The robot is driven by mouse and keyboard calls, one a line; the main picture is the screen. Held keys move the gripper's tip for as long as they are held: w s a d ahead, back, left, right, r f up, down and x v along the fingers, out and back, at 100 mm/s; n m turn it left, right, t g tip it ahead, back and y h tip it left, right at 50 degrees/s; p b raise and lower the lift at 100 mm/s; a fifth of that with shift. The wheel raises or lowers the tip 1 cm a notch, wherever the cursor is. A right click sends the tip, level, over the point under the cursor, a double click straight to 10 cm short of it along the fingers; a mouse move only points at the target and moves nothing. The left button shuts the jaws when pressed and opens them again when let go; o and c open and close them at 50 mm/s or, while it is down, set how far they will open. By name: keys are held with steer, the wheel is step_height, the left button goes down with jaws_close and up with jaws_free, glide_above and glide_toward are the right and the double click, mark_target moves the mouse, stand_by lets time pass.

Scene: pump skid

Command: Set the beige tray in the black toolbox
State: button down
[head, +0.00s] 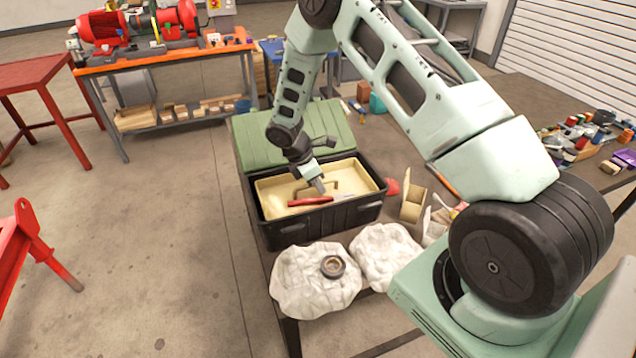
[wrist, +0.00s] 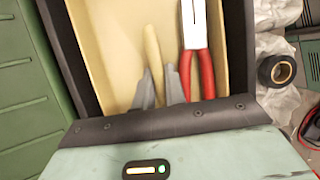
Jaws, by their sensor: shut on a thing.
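The beige tray (head: 278,208) is inside the open black toolbox (head: 335,218), its rim near the box's top edge. I cannot tell whether it rests on the bottom or on supports. A pair of red-handled pliers (head: 310,201) lies in the tray. My gripper (head: 319,186) reaches down into the tray and is shut on its beige handle. In the wrist view, the handle (wrist: 152,48) runs between my grey fingers (wrist: 160,88), with the pliers (wrist: 205,72) to the right. The tray (wrist: 118,60) sits between the toolbox's dark walls (wrist: 62,50).
The green toolbox lid (head: 295,130) stands open behind. White crumpled cloths (head: 300,285) lie in front, one bearing a black tape roll (head: 333,267). A beige holder (head: 413,205) stands to the right.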

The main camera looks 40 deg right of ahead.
steer(key=shift+f, duration=0.2)
steer(key=c, duration=1.4)
jaws_free()
steer(key=shift+o, duration=0.2)
steer(key=b+v, duration=0.4)
steer(key=v, duration=1.3)
steer(key=shift+r, duration=0.2)
